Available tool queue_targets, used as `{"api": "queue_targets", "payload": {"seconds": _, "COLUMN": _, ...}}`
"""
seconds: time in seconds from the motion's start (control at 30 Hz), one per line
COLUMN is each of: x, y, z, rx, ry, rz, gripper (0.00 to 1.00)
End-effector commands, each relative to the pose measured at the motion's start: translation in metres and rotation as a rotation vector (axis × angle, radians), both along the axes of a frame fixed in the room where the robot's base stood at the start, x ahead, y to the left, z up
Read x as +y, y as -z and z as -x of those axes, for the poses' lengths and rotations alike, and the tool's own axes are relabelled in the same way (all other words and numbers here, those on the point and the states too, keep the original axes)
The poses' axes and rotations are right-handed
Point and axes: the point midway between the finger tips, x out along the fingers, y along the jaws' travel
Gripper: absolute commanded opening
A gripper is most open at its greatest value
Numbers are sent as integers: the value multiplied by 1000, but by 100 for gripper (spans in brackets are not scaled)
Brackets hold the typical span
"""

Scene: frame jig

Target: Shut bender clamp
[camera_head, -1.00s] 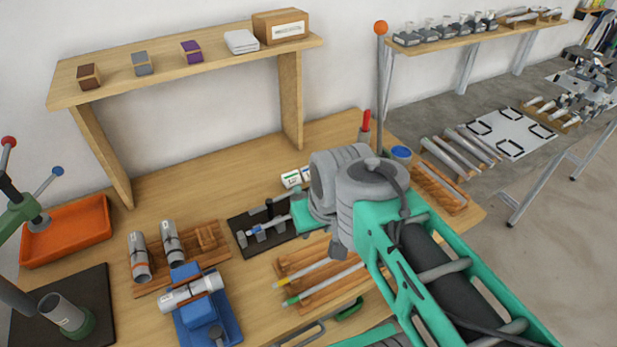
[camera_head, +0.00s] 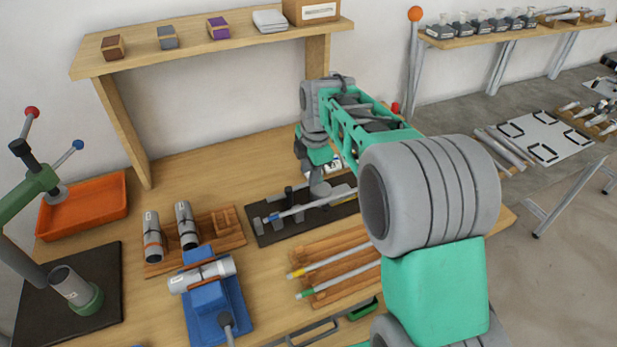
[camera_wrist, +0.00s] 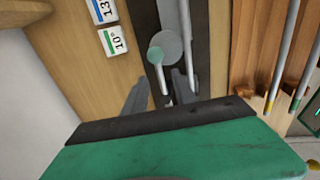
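The bender (camera_head: 270,235) is a black base plate on the bench with grey posts and blocks. A thin grey tube (camera_head: 292,212) with a blue band near its left end lies along it. My gripper (camera_head: 319,186) is over the right part of the bender and hides some of it. In the wrist view my gripper (camera_wrist: 160,90) has its two grey fingers apart. A small lever with a greenish round knob (camera_wrist: 156,54) shows between and just beyond them, next to a grey disc (camera_wrist: 171,44). I cannot tell whether the fingers touch the lever, or whether the clamp is shut.
A wooden rack (camera_head: 332,255) with yellow- and green-tipped tubes lies in front of the bender. A blue fixture (camera_head: 225,310) holding a tube stands at the front left. White number cards (camera_wrist: 114,40) lie beside the bender. A shelf (camera_head: 190,50) stands behind.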

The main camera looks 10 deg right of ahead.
Motion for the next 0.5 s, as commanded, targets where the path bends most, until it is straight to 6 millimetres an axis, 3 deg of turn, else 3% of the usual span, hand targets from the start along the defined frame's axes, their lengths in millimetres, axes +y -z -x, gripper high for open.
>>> {"api": "queue_targets", "payload": {"seconds": 0.2, "x": 1, "y": 27, "z": -6, "rx": -1, "ry": 1, "rz": 1, "gripper": 33}}
{"api": "queue_targets", "payload": {"seconds": 0.5, "x": 1, "y": 30, "z": -6, "rx": -2, "ry": 2, "rz": 0, "gripper": 29}}
